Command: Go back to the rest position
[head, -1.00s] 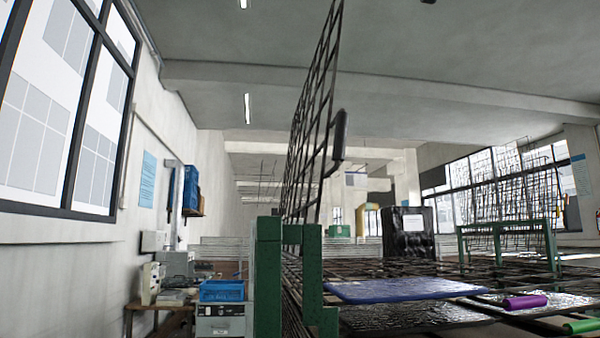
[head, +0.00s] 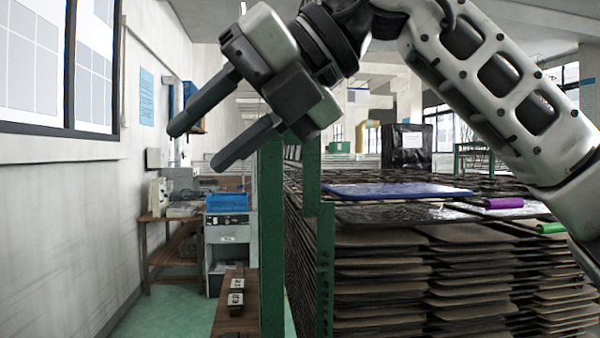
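My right gripper (head: 192,146) is in the upper left of the head view, its arm coming in from the right edge. Its two dark fingers point down and left and stand apart, with nothing between them. It is in front of the wall and the green post, and seems to touch nothing. My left gripper is not in view.
A rack with several stacked trays (head: 400,290) fills the lower right, behind a green post (head: 272,250). A blue panel (head: 390,190), a purple roll (head: 504,203) and a green roll (head: 551,228) lie on top.

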